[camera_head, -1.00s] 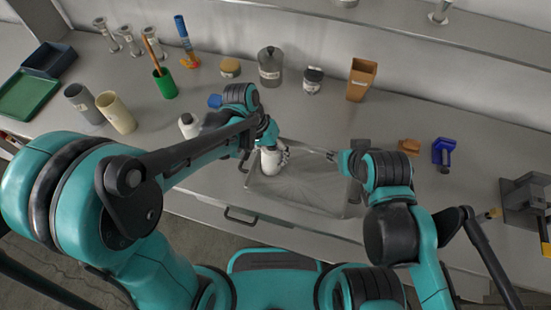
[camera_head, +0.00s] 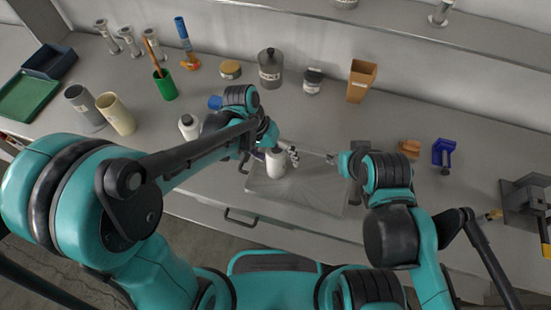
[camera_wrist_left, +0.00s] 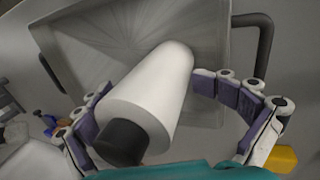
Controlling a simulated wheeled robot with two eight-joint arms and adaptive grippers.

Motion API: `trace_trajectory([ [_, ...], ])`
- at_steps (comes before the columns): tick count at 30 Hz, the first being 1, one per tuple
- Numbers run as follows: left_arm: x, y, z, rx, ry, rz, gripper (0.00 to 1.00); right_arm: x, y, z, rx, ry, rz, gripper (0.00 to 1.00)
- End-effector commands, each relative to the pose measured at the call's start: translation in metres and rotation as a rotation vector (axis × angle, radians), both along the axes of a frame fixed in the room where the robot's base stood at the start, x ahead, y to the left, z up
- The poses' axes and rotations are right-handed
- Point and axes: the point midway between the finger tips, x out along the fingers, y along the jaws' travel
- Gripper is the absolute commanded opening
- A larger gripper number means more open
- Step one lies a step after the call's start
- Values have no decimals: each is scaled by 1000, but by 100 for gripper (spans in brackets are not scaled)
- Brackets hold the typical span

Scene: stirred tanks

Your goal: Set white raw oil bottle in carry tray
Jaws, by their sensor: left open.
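The white bottle (camera_head: 276,164) stands in the left part of the grey carry tray (camera_head: 318,195). In the left wrist view the bottle (camera_wrist_left: 155,90) shows its dark cap toward the camera, with the tray floor (camera_wrist_left: 110,35) behind it. My left gripper (camera_head: 280,152) is open around the bottle. In the left wrist view its fingers (camera_wrist_left: 150,86) are spread on both sides, with a clear gap on the right; contact on the left is unclear. My right gripper (camera_head: 337,158) is at the tray's far right edge; its fingers are too small to read.
Another white bottle (camera_head: 188,127) stands left of the tray. A green cup (camera_head: 164,86), a grey jar (camera_head: 270,70), a small dark jar (camera_head: 312,82) and a brown container (camera_head: 361,80) stand at the back. A blue object (camera_head: 443,152) lies right of the tray.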

Motion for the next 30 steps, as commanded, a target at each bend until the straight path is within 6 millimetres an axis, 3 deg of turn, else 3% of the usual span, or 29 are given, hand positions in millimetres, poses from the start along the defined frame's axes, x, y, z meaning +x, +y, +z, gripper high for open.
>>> trace_trajectory([
  [7,0,2,9,0,0,1,95,0,0,6,0,0,0,40],
  [21,10,30,99,0,0,1,95,0,0,36,0,0,0,40],
  [30,12,37,117,0,0,1,95,0,0,40,0,0,0,40],
])
